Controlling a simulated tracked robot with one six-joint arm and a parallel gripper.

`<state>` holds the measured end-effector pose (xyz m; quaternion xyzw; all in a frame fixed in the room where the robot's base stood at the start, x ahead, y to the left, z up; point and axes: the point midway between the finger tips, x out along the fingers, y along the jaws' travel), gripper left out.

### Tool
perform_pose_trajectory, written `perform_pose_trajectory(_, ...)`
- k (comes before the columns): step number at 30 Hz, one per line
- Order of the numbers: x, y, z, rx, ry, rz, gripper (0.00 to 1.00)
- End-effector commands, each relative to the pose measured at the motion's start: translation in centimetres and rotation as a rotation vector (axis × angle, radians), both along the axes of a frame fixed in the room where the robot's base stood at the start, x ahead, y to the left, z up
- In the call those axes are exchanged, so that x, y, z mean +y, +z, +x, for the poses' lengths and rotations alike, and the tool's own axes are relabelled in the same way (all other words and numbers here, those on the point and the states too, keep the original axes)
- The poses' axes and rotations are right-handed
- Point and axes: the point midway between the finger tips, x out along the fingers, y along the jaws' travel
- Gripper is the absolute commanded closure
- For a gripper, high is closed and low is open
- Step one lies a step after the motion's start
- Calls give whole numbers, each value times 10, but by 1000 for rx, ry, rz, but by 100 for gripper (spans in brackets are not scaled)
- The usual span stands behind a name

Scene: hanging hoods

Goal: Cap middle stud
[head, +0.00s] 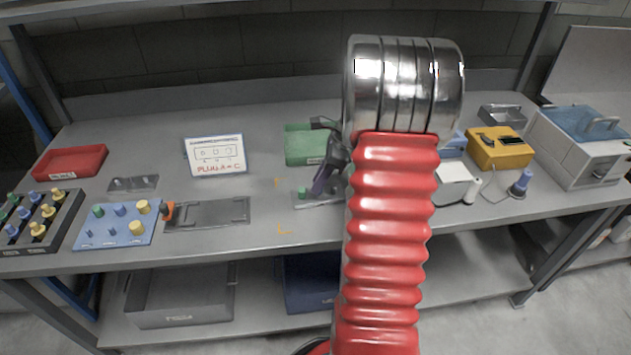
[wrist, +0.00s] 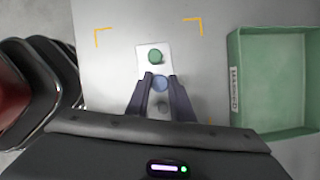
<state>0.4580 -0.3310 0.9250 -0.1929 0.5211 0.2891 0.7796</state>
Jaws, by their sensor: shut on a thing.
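A light narrow plate (wrist: 143,58) lies on the bench, also visible in the head view (head: 325,202). A green cap (wrist: 155,57) sits at its far end in the wrist view, and the green cap also shows in the head view (head: 302,190). My gripper (wrist: 160,79) is shut on a blue cap (wrist: 160,84) over the middle of the plate. Whether the blue cap is seated on the middle stud or just above it, I cannot tell. A grey stud (wrist: 161,103) shows behind it, between the fingers. In the head view my gripper (head: 318,190) is over the plate, partly hidden by my arm.
A green bin (wrist: 240,90) stands right of the plate in the wrist view. In the head view, a blue board (head: 105,232) with several caps and a dark tray (head: 208,213) lie left. A picture card (head: 215,156) stands behind. A yellow box (head: 500,150) is right.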

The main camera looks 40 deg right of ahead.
Motion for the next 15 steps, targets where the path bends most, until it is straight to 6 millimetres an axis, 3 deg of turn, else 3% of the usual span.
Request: perform_pose_trajectory(15, 0, -5, 0, 0, 0, 0, 100)
